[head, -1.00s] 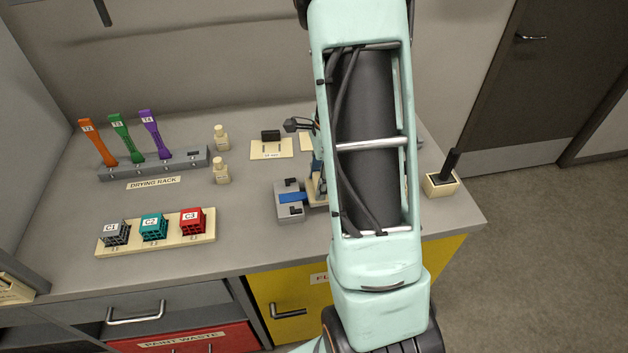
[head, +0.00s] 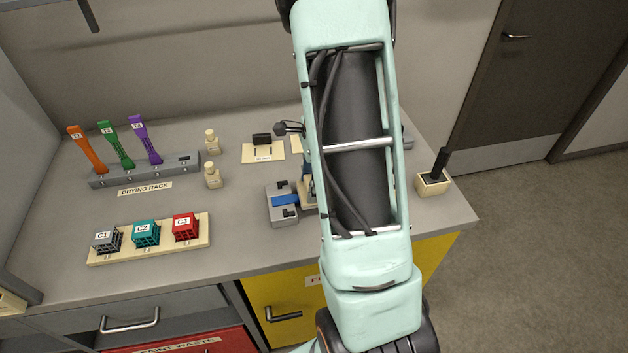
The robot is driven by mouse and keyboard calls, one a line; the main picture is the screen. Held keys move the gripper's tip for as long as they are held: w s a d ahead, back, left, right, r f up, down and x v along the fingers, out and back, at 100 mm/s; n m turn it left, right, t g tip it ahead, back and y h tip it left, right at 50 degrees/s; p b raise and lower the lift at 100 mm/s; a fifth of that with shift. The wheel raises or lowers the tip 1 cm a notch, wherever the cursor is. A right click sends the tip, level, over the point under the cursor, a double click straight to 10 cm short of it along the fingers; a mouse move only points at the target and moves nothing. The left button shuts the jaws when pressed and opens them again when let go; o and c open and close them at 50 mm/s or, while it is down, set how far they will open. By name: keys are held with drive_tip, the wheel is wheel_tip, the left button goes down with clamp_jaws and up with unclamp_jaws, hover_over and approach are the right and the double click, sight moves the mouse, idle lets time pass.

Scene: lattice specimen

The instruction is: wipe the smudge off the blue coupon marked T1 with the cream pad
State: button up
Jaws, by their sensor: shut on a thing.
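A blue strip (head: 286,200), which looks like the blue coupon, lies across a grey fixture (head: 283,218) with dark clamps, just left of my arm. Its right end runs toward my forearm and is partly hidden. I cannot read a T1 mark or make out a smudge on it. My forearm covers the area to its right, and my gripper is hidden behind it. A small tan and blue piece shows at the forearm's left edge beside the fixture; I cannot tell what it is. I cannot make out the cream pad.
A drying rack (head: 112,180) holds orange, green and purple coupons. A cream tray (head: 150,246) carries grey, teal and red lattice blocks. Two small bottles (head: 212,158) stand mid-bench. A black block (head: 262,140) sits on a cream card. A cream holder (head: 433,187) with a black handle is near the right edge.

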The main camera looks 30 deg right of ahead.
sight(304, 192)
drive_tip(key=shift+w+a, duration=0.2)
drive_tip(key=shift+a, duration=0.55)
drive_tip(key=shift+r, duration=0.1)
wheel_tip(304, 192, up, 6)
drive_tip(key=p, duration=0.5)
drive_tip(key=shift+f, duration=0.2)
wheel_tip(304, 192, up, 2)
drive_tip(key=shift+r, duration=0.15)
